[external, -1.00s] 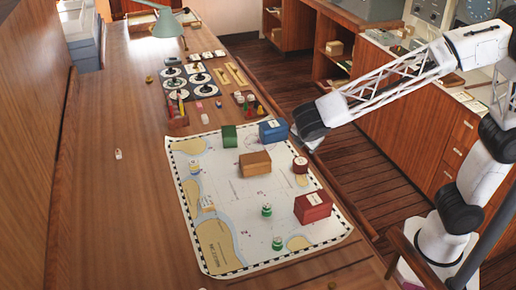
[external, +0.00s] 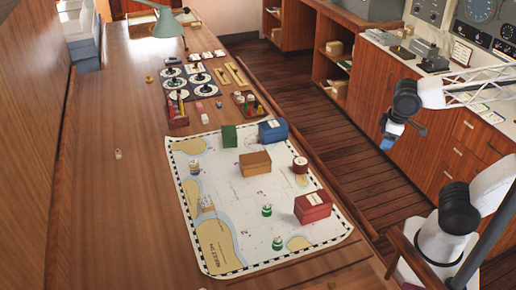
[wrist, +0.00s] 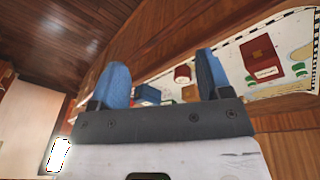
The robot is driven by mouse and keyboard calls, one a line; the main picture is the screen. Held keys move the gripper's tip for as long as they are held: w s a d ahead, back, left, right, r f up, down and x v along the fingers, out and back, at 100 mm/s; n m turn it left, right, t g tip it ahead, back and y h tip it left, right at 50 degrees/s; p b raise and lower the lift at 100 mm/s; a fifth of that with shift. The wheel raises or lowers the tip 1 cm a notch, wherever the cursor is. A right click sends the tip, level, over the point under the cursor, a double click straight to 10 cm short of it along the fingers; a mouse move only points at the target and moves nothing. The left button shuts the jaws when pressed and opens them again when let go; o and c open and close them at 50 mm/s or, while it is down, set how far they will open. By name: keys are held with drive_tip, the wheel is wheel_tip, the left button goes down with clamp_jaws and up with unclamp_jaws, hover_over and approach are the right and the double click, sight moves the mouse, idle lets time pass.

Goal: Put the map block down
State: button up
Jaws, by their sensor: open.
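Several blocks rest on a sea map (external: 235,195) on the wooden table. They are a green block (external: 230,136), a blue block (external: 272,131), an orange-brown block (external: 255,163) and a red block (external: 312,207). I cannot tell which one is the map block. My gripper (external: 388,138) is raised off the table, to the right of the map, over the floor. In the wrist view, its two blue fingers (wrist: 163,72) are apart with nothing held between them. The red block (wrist: 262,57) and part of the map show beyond them.
A round red piece (external: 300,165) and small green-and-white pieces (external: 267,210) stand on the map. Round dials, a parts tray (external: 248,103) and a green lamp (external: 167,22) are farther back. Wooden cabinets line the right.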

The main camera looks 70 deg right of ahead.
drive_tip(key=s+m, duration=0.1)
drive_tip(key=s, duration=0.1)
drive_tip(key=s+f+m+y, duration=0.1)
drive_tip(key=shift+s+d, duration=0.2)
drive_tip(key=shift+s, duration=0.15)
